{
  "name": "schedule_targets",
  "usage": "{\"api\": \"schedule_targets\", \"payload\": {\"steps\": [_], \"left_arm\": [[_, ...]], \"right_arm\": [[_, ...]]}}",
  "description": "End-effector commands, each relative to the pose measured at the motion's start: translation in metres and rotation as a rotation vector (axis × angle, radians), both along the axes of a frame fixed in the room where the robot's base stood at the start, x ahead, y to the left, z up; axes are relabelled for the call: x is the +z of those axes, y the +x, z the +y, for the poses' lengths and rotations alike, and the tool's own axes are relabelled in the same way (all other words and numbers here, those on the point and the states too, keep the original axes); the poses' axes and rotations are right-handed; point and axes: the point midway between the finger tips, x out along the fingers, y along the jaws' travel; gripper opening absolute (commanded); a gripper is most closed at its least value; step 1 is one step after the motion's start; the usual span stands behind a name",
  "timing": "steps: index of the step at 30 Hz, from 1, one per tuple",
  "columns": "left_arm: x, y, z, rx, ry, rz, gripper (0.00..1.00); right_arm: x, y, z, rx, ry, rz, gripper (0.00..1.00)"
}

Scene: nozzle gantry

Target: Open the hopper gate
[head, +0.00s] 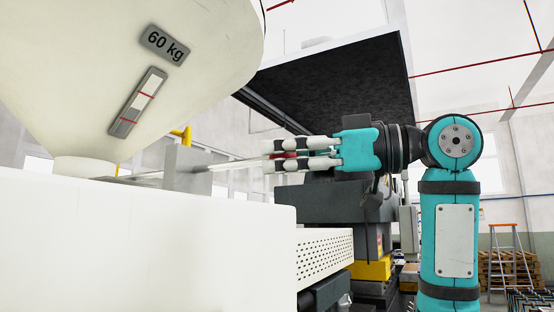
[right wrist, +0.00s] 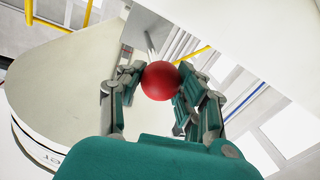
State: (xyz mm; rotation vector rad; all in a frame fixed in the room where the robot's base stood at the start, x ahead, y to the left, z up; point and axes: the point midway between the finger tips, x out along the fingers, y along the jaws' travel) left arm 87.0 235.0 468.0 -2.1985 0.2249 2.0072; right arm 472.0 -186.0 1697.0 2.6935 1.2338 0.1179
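The cream hopper (head: 150,60) narrows to a spout above a white housing. A flat metal gate bar (head: 235,163) runs from under the spout, past a grey bracket (head: 183,166), to a red ball knob (right wrist: 160,80). My right gripper (head: 277,155) reaches in from the right with its fingers on either side of the knob. In the right wrist view, the fingers (right wrist: 160,78) press against both sides of the knob. In the head view, the fingers hide most of it, with only a little red showing. My left gripper is not in view.
The white housing (head: 150,240) fills the lower left, close to the bar. A perforated white panel (head: 323,258) and dark machinery stand behind and below my right gripper. A dark overhead panel (head: 335,85) hangs above. An orange ladder (head: 508,255) stands far right.

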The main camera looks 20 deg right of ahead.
Motion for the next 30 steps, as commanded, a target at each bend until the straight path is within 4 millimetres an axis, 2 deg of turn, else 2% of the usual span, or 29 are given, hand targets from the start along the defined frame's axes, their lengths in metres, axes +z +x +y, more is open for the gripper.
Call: {"api": "schedule_targets", "payload": {"steps": [1, 6, 17, 30], "left_arm": [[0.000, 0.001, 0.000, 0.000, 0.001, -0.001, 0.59], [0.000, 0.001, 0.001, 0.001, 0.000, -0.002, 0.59], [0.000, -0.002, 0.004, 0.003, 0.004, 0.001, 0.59], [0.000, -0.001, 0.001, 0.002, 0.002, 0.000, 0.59]], "right_arm": [[0.000, 0.000, 0.000, 0.000, -0.001, 0.001, 0.39], [0.000, 0.000, 0.000, 0.000, 0.000, 0.001, 0.60], [0.000, -0.004, -0.006, -0.002, 0.001, 0.001, 0.60], [0.001, -0.060, -0.071, -0.004, 0.001, -0.001, 0.60]]}}
